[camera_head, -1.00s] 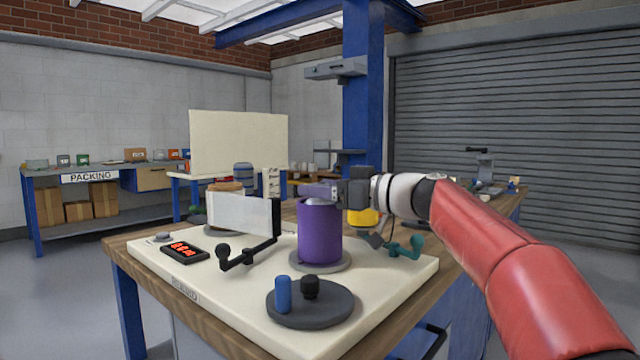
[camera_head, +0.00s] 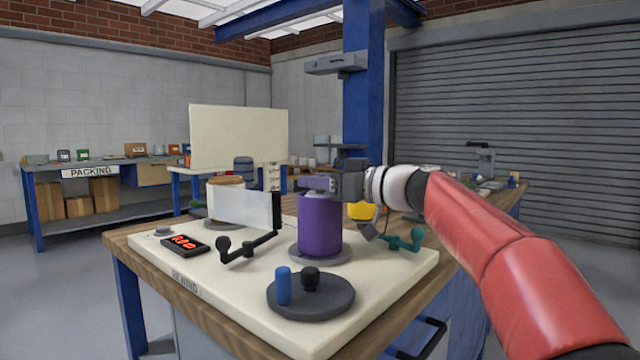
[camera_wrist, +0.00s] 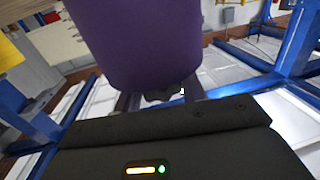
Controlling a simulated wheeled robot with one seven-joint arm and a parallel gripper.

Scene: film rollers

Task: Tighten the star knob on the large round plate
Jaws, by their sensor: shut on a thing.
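The dark round plate (camera_head: 335,304) lies at the front of the cream board. A blue post (camera_head: 283,285) and a black knob (camera_head: 310,279) stand on it. A purple roll (camera_head: 319,226) stands upright on a smaller grey plate (camera_head: 343,256) behind it. My gripper (camera_head: 316,183) reaches in level from the right, over the roll's top. In the wrist view the roll (camera_wrist: 135,40) fills the middle and hides my fingertips. A dark piece (camera_wrist: 162,96) shows between the fingers at the roll's edge. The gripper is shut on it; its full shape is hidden.
A white panel (camera_head: 238,211), a black crank arm (camera_head: 250,244) and a red-digit display (camera_head: 185,244) stand left of the roll. A teal handle (camera_head: 405,240) is at the right, under my arm.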

